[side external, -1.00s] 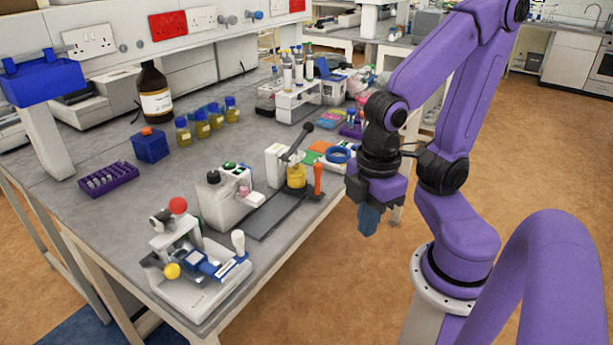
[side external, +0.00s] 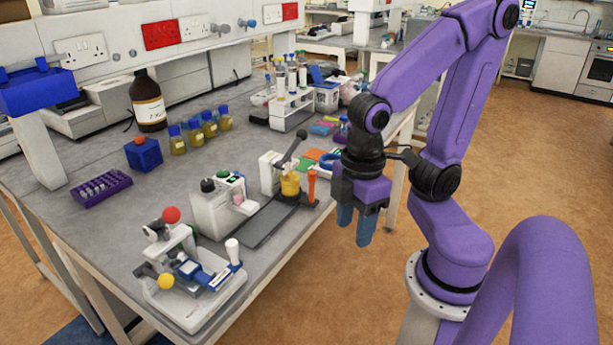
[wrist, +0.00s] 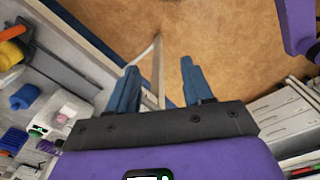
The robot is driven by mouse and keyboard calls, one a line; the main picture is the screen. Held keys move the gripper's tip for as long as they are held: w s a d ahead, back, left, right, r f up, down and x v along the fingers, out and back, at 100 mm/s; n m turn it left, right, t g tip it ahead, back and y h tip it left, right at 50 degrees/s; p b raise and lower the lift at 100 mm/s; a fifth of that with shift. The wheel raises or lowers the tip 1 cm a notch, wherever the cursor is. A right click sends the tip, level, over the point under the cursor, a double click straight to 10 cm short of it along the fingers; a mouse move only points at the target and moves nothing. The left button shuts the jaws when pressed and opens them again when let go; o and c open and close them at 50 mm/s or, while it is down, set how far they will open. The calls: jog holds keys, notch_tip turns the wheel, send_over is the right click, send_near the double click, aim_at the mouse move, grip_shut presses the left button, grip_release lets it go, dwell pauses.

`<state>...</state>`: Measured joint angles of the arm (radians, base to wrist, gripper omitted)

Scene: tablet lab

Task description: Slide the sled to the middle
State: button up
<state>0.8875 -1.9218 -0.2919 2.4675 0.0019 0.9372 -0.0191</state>
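A blue sled-like carriage (side external: 203,274) sits on a white base (side external: 190,313) at the near corner of the bench. A white upright knob (side external: 233,252) stands at its right end, and a yellow ball and a red ball show on the same device. I take this carriage to be the sled; its exact place along its track is hard to tell. My gripper (side external: 355,230) hangs beyond the bench's right edge, well to the right of the device. Its two blue fingers are apart and empty, as the wrist view (wrist: 158,75) also shows. I cannot make out the carriage in the wrist view.
Bottles, a purple rack (side external: 100,188) and a blue box (side external: 143,154) are farther back.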

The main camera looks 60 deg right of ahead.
jog(key=w+d+r+m, duration=0.2)
jog(key=w+r+m, duration=0.1)
jog(key=w, duration=0.5)
notch_tip(320, 180, up, 8)
jog(key=m, duration=0.7)
send_over(312, 172)
notch_tip(312, 172, down, 17)
jog(key=shift+c, duration=0.4)
grip_shut()
